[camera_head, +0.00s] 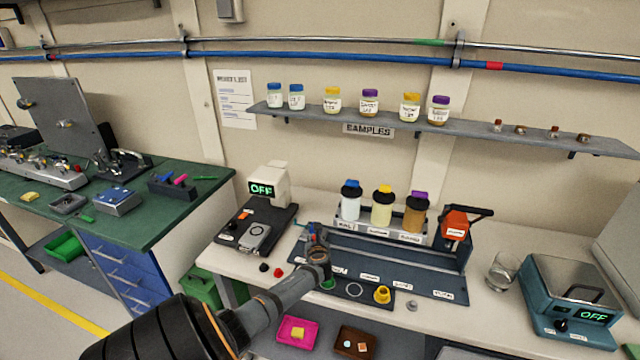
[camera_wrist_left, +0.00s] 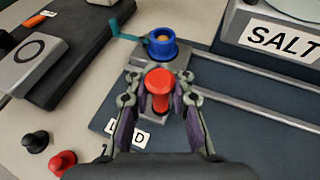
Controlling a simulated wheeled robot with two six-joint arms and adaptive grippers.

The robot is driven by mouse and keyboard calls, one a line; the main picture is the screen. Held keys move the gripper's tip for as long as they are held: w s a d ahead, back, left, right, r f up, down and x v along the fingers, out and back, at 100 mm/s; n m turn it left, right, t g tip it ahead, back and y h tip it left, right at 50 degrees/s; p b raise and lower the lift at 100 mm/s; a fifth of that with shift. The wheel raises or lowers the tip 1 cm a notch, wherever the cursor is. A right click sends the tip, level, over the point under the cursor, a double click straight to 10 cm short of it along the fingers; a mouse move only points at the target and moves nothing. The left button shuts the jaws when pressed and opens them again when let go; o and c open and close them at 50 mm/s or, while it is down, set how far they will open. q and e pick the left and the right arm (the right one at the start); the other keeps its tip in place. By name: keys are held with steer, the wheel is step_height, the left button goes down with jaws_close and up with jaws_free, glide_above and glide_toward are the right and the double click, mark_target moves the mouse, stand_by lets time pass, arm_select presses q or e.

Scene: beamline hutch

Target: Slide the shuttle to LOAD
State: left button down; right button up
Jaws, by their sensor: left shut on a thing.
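The shuttle is a small metal carriage on the rails of a dark blue base (camera_head: 430,268). It carries a blue cup (camera_wrist_left: 161,45) with a teal handle and an upright red knob (camera_wrist_left: 159,82). It sits at the left end of the rails, beside a label (camera_wrist_left: 128,134) that reads L, a hidden part, then D. My left gripper (camera_wrist_left: 159,100) is shut on the red knob, with one finger on each side. In the head view my left gripper (camera_head: 318,256) hides most of the shuttle. My right gripper is not in view.
A rack of bottles (camera_head: 382,234) stands behind the rails, and an orange-headed unit (camera_head: 456,224) at their right end. The rails right of the shuttle look clear.

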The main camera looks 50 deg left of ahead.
arm_select(q)
steer(key=shift+s+f, duration=0.3)
steer(key=shift+f, duration=0.05)
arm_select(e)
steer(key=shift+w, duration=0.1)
arm_select(q)
steer(key=c, duration=1.5)
jaws_free()
steer(key=shift+c, duration=0.2)
steer(key=shift+o, duration=1.1)
steer(key=shift+s+r, duration=0.2)
steer(key=shift+d+r, duration=0.1)
steer(key=shift+r, duration=0.15)
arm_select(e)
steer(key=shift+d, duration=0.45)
arm_select(q)
steer(key=shift+w, duration=0.1)
steer(key=shift+d, duration=0.25)
steer(key=v, duration=1.1)
steer(key=shift+s+d+r, duration=0.1)
steer(key=shift+s+d, duration=0.05)
steer(key=shift+s, duration=0.25)
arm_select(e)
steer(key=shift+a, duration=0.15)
